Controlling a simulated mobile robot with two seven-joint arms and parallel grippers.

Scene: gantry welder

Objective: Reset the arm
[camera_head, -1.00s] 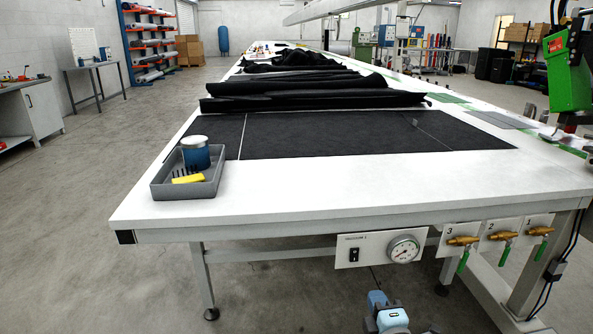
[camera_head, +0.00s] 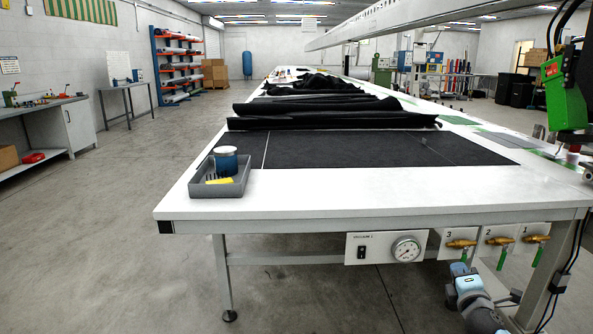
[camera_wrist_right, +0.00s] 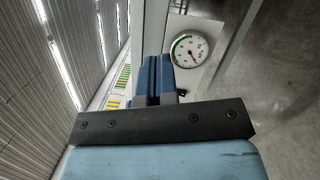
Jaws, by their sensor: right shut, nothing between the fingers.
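My right gripper (camera_head: 459,269) is in front of the table's lower right side, just below the brass valve marked 3 (camera_head: 461,244). In the right wrist view its two blue fingers (camera_wrist_right: 155,80) are shut together with nothing between them. My right arm (camera_head: 475,303) comes up from the bottom right, bent. The gripper overlaps the area under valve 3 in the head view, and I cannot tell whether it touches anything. My left gripper is not in view.
The white table (camera_head: 380,192) carries black fabric (camera_head: 380,150) and a grey tray (camera_head: 215,190). Below its edge are a gauge panel (camera_head: 384,247) and valves 2 (camera_head: 500,241) and 1 (camera_head: 536,239). A green machine head (camera_head: 563,95) stands at right. The floor at left is clear.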

